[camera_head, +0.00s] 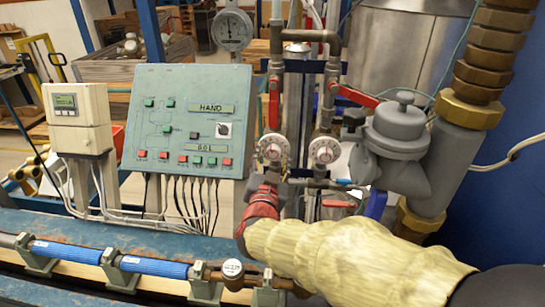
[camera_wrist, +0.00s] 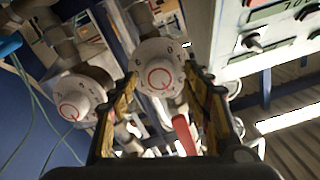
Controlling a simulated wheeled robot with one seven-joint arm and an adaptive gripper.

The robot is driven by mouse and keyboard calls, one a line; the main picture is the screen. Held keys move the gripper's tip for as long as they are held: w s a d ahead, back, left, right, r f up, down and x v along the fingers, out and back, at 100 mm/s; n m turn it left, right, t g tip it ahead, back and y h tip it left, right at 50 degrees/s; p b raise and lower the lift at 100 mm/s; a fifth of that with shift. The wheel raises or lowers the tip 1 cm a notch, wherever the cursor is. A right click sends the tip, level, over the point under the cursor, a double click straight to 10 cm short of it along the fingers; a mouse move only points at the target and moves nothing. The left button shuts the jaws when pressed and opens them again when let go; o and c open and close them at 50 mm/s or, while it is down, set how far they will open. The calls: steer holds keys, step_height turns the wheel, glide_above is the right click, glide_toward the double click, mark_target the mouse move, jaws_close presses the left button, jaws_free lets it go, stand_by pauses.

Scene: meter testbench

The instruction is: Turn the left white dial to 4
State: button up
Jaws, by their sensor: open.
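The left white dial (camera_head: 273,148) is round and white with a red ring, mounted on the pipework. The right white dial (camera_head: 324,151) sits beside it, a little to the right. In the wrist view the scene looks turned over: the left dial (camera_wrist: 158,72) lies between my fingertips and the right dial (camera_wrist: 78,98) is outside them to the left. My gripper (camera_wrist: 163,82) is open, with one finger on each side of the left dial; I cannot tell whether they touch it. The dial's setting is too small to read surely.
A green control panel (camera_head: 190,115) and a white meter box (camera_head: 77,118) stand left of the dials. Red lever handles (camera_head: 274,103) are above the dials. A grey valve body (camera_head: 395,135) stands close on the right. Blue pipes (camera_head: 150,267) run along the front.

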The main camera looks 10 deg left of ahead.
steer(key=s, duration=1.2)
steer(key=shift+d, duration=0.35)
